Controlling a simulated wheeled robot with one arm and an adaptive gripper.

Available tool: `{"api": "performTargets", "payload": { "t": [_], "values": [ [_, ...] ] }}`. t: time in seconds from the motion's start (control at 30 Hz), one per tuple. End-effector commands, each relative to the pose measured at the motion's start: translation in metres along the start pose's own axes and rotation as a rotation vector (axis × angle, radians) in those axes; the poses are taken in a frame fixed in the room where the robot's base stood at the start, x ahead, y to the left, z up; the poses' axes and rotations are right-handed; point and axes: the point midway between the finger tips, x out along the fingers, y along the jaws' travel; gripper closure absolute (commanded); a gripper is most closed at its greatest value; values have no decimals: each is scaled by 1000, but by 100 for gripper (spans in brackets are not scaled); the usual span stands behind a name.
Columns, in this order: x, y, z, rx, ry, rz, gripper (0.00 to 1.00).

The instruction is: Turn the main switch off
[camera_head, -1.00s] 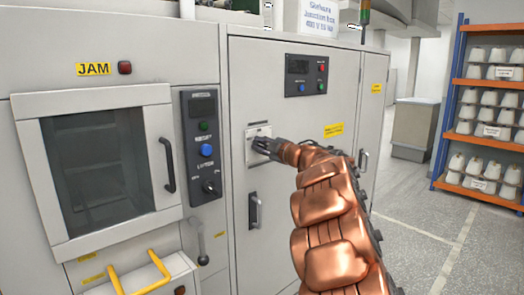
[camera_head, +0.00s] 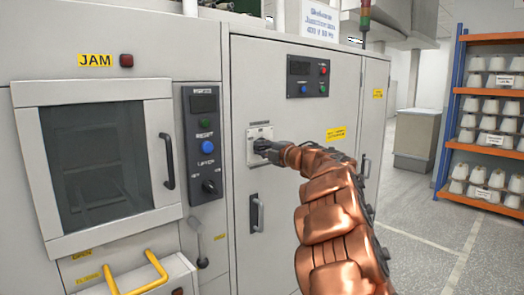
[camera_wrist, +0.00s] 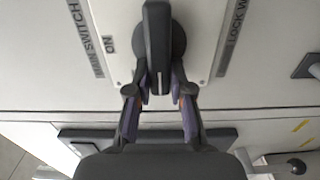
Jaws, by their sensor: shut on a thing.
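The main switch is a black rotary handle (camera_wrist: 157,45) on a light square plate (camera_head: 252,133) on the grey cabinet door. In the wrist view the handle lies along the picture's vertical, with "MAIN SWITCH" and "ON" labels to its left and a "LOCK W..." label to its right. My gripper (camera_wrist: 160,86) is shut on the near end of the handle, one finger on each side. In the head view my gripper (camera_head: 264,147) is at the plate and hides most of the handle.
The cabinet door has a dark handle (camera_head: 257,213) below the switch and a button panel (camera_head: 308,76) above right. At left are a windowed door (camera_head: 97,165), a control strip (camera_head: 204,145) and a yellow bar handle (camera_head: 135,278). Shelves of bobbins (camera_head: 487,125) stand at far right.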

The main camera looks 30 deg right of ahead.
Motion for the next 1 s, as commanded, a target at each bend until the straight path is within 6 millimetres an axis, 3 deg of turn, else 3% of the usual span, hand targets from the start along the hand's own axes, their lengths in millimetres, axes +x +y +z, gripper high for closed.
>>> {"api": "performTargets", "payload": {
  "t": [0.3, 0.33, 0.57, 1.0],
  "values": [
    [0, 0, 0, -2, -1, -1, 100],
    [0, 0, 0, -2, -1, -1, 77],
    [0, 0, 0, -1, 0, 0, 54],
    [-7, 0, 1, 0, -3, -2, 54]
  ]
}}
